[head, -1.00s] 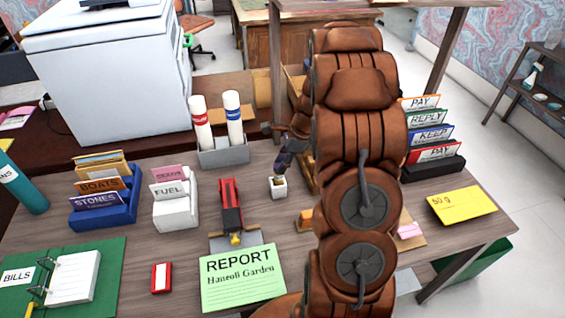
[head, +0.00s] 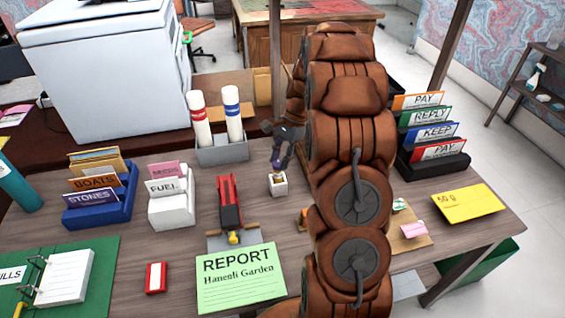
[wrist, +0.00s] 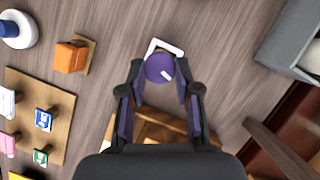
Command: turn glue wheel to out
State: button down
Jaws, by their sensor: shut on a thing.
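The purple round glue wheel (wrist: 158,69) with a short white mark sits between the fingertips of my gripper (wrist: 160,76) in the wrist view. The mark points toward the lower right. My gripper (head: 277,156) is shut on the wheel from both sides. A small white square holder (head: 279,187) stands on the desk just below the gripper. Its white rim (wrist: 167,46) shows behind the wheel in the wrist view. The fingers hide much of the wheel in the head view. I cannot tell how deep the purple piece sits in the holder.
A red stapler-like tool (head: 230,203) and a green report card (head: 240,277) lie left of my arm. A grey holder with two white tubes (head: 222,153) stands behind. A card rack (head: 435,163) and yellow envelope (head: 468,203) are at right.

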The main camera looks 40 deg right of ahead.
jog(key=shift+w+f+n+g+b, duration=0.1)
jog(key=shift+n+g+b, duration=0.45)
jog(key=shift+n, duration=0.55)
jog(key=c, duration=0.8)
grip_release()
jog(key=shift+v, duration=6.05)
jog(key=shift+a, duration=0.15)
